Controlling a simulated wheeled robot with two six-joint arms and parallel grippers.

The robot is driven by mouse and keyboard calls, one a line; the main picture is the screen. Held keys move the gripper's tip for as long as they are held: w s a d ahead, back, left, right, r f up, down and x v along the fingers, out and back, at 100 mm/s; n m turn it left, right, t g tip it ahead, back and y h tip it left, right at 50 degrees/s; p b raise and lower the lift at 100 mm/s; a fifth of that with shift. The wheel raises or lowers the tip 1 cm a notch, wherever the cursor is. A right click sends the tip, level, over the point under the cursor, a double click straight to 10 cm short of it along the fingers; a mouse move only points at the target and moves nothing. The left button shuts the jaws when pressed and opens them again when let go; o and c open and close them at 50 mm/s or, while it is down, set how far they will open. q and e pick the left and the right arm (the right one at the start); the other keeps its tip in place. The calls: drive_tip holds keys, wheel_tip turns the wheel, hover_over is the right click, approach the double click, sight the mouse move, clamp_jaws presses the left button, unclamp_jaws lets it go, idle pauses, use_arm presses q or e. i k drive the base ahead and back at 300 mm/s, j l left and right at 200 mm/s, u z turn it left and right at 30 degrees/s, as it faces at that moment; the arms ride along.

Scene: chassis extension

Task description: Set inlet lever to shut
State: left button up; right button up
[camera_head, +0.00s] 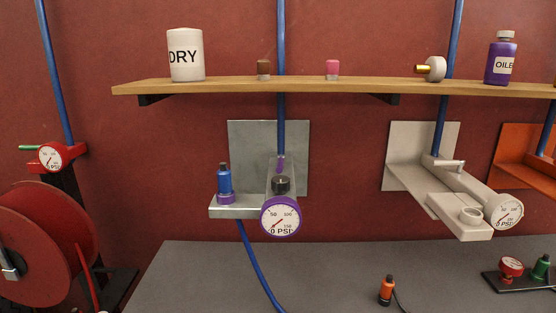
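Several levers sit on the pipes, and I cannot tell by a label which is the inlet lever. A green lever (29,148) points left beside a red gauge (51,157) at the far left. Neither of my grippers is in view.
A wooden shelf (220,86) crosses above, holding a DRY canister (186,55) and a purple bottle (501,58). A blue connector (224,179) stands on the middle bracket. A red reel (45,240) is at left. An orange connector (386,290) stands on the mostly clear grey bench (200,280).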

sight(280, 158)
drive_tip(key=k+z, duration=0.2)
drive_tip(key=z, duration=0.15)
drive_tip(key=k+z, duration=0.2)
drive_tip(key=z, duration=0.15)
drive_tip(key=k+z, duration=0.2)
drive_tip(key=z, duration=0.15)
